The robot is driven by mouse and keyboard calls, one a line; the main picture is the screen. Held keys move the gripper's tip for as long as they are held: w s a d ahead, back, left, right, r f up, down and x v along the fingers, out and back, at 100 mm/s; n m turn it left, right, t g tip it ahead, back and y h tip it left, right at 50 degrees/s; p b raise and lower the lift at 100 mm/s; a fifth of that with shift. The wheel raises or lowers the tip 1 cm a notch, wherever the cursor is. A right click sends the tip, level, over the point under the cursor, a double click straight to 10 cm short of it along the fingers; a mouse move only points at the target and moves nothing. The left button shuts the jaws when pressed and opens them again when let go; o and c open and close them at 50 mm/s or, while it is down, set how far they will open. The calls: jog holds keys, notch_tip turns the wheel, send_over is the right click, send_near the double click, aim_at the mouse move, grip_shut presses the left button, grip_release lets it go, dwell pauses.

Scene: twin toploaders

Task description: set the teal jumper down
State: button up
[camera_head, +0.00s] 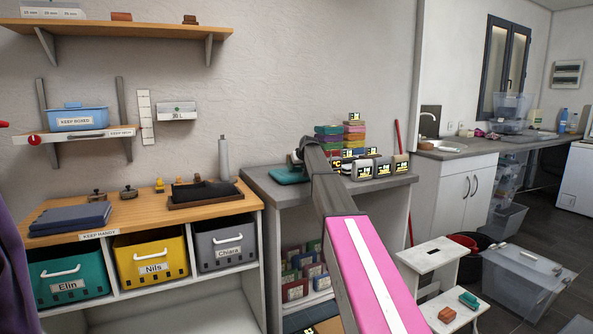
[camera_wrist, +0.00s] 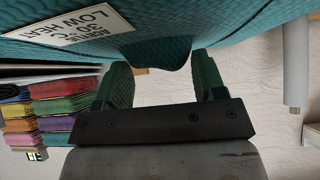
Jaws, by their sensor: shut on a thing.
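The teal jumper (camera_head: 288,176) shows in the head view as a flat folded bundle at the left part of the grey worktop (camera_head: 262,184). I cannot tell whether it touches the top. In the wrist view the jumper (camera_wrist: 150,50) fills the upper part, with a white care label (camera_wrist: 88,25) reading 30 °C and low heat. My gripper (camera_wrist: 160,85) is shut on the jumper, its two fingers reaching to the fabric. In the head view my arm hides part of the worktop, and the fingertips are not clear.
Stacks of coloured folded cloths (camera_head: 328,131) and several small labelled boxes (camera_head: 362,172) stand on the worktop to the right; the stacks also show at left in the wrist view (camera_wrist: 52,110).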

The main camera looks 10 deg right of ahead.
aim_at(297, 172)
jog(key=shift+r, duration=0.5)
notch_tip(297, 172, up, 2)
jog(key=shift+r, duration=0.25)
jog(key=s+a+r, duration=0.5)
jog(key=a+r, duration=0.2)
jog(key=a, duration=0.3)
jog(key=shift+s, duration=0.35)
jog(key=shift+s, duration=0.15)
